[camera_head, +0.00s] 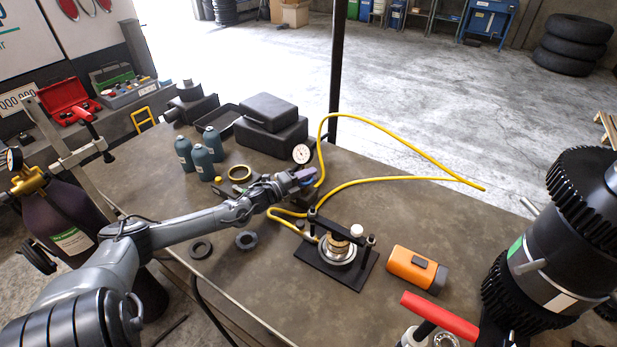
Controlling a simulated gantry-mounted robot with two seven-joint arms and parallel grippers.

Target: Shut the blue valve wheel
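A small blue part (304,174), which looks like the valve wheel, shows at the tip of my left gripper (292,182), beside a yellow hose and below a round white gauge (301,153). The gripper hides most of the part and the valve body. My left arm reaches in from the left over the table. The fingers are at or against the blue part; I cannot tell whether they are closed on it. How far the wheel is turned cannot be seen. My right gripper is not in view.
The yellow hose (400,179) loops over the table (350,195). A black press fixture (337,257) and an orange box (417,269) stand in front. Black cases (270,122) and teal bottles (202,160) are behind. A large geared assembly (545,250) stands at right.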

